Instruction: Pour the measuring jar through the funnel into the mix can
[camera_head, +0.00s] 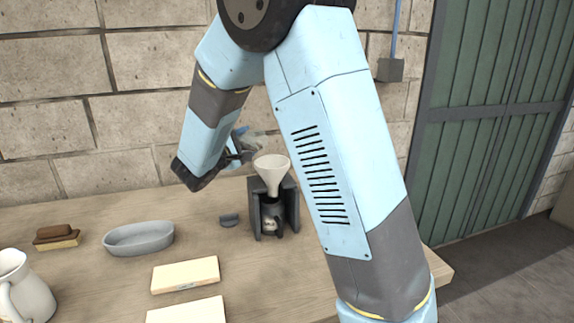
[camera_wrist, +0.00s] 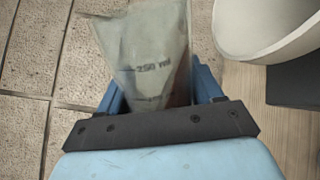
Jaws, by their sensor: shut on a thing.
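My gripper (camera_wrist: 152,98) is shut on the measuring jar (camera_wrist: 150,45), a translucent grey vessel marked "250 ml", held between its blue fingers. In the head view the jar (camera_head: 250,141) is small and partly hidden, just behind and left of the funnel's mouth. It looks tilted; its contents cannot be made out. The white funnel (camera_head: 272,171) stands with its wide mouth up in a dark stand (camera_head: 291,203). Its rim (camera_wrist: 265,45) shows at the upper right of the wrist view, apart from the jar. The dark mix can (camera_head: 271,218), with a pale label, sits in the stand below the funnel.
On the wooden table (camera_head: 100,235) are a grey oval dish (camera_head: 138,238), a brown brush (camera_head: 56,237), two pale blocks (camera_head: 186,274) (camera_head: 186,311), a cream jug (camera_head: 25,290) and a small grey piece (camera_head: 230,219). A brick wall (camera_head: 60,95) stands close behind.

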